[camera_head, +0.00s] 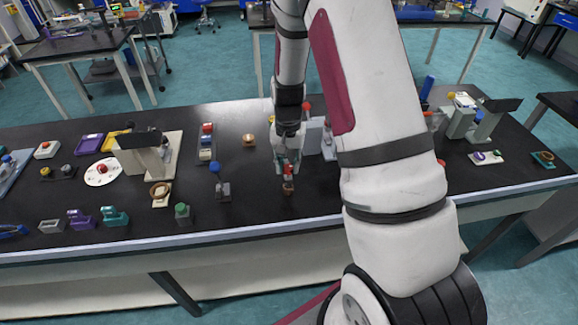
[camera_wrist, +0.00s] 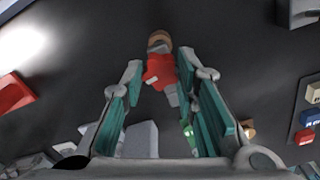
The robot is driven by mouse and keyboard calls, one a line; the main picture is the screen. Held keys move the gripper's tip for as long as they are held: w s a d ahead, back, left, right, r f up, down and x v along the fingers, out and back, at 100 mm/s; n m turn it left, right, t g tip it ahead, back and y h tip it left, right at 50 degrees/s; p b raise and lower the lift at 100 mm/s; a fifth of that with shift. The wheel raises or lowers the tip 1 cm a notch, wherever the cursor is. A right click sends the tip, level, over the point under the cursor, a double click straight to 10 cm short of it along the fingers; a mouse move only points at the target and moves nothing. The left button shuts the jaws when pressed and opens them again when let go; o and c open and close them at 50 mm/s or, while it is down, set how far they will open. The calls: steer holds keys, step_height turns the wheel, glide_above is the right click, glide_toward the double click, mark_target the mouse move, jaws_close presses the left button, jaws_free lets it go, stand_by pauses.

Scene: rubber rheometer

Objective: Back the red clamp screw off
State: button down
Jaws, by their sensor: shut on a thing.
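The red clamp screw (camera_wrist: 160,71) shows between my fingertips in the wrist view, with a brownish round part at its far end and a grey piece beside it. In the head view the red screw (camera_head: 288,171) stands upright near the front middle of the bench, above a small dark and brown base (camera_head: 289,187). My gripper (camera_head: 287,162) points down over it and is shut on the red piece; in the wrist view my gripper (camera_wrist: 163,76) has one finger on each side of it. The exact contact and the screw's threads are hidden.
A blue-knobbed fixture (camera_head: 222,188) stands close to the left, and a green-knobbed block (camera_head: 183,213) lies further left near the front edge. A grey-white device (camera_head: 314,136) stands behind my gripper. My arm hides part of the bench on the right.

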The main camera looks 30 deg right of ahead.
steer(key=n, duration=0.3)
steer(key=shift+s, duration=0.1)
steer(key=n+p, duration=0.1)
steer(key=n, duration=0.3)
steer(key=shift+n, duration=0.3)
steer(key=shift+n, duration=0.6)
steer(key=n+p, duration=0.1)
steer(key=n, duration=0.2)
steer(key=shift+n, duration=0.4)
